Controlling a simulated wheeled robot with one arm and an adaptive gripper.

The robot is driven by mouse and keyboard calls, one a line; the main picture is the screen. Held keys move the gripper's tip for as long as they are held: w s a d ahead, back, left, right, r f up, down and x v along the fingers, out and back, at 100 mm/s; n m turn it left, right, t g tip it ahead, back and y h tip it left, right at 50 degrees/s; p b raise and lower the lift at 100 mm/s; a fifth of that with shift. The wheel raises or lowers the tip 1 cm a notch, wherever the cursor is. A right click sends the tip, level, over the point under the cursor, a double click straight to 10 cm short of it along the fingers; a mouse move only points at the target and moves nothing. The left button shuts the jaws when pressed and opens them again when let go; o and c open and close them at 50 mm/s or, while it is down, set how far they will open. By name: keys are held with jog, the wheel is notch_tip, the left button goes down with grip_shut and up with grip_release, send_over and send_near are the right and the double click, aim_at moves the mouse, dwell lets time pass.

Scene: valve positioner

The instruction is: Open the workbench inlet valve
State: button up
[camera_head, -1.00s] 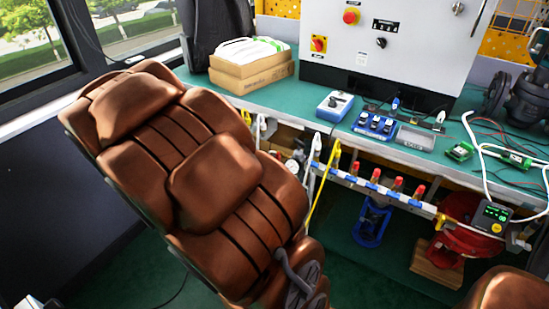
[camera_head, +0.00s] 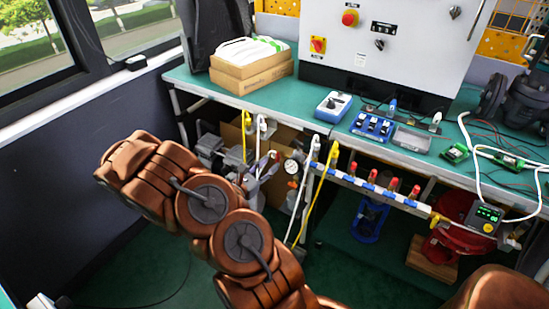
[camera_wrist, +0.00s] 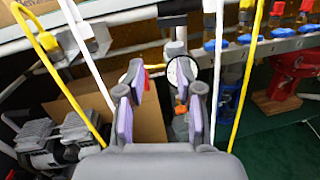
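My gripper (camera_wrist: 164,95) is open and empty in the wrist view, its two purple-padded fingers apart. A round gauge (camera_wrist: 182,72) on a grey fitting shows beyond its right finger. A small red part (camera_wrist: 147,81) shows by the left fingertip, and an orange part (camera_wrist: 180,98) shows between the fingers; I cannot tell whether either is the inlet valve's handle. In the head view my gripper (camera_head: 264,162) is under the workbench's (camera_head: 240,104) front edge, left of the gauge (camera_head: 291,166). My arm hides part of this area.
White and yellow hoses (camera_wrist: 232,70) hang on both sides of my gripper. A rail with blue valves (camera_head: 372,188) and red-tipped fittings runs along the bench front. Grey pumps (camera_wrist: 45,140) and a cardboard box (camera_wrist: 120,112) are below. A red machine (camera_head: 452,238) stands right.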

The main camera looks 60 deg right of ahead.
aim_at(277, 157)
notch_tip(277, 157, down, 5)
jog(key=w+n+t, duration=0.2)
jog(key=n+t, duration=0.1)
jog(key=shift+w+d+p, duration=0.2)
jog(key=shift+d+p, duration=0.05)
jog(key=shift+d, duration=1.8)
jog(key=shift+w+d+p, duration=0.15)
jog(key=shift+d+p, duration=0.1)
jog(key=shift+d, duration=1.75)
grip_shut()
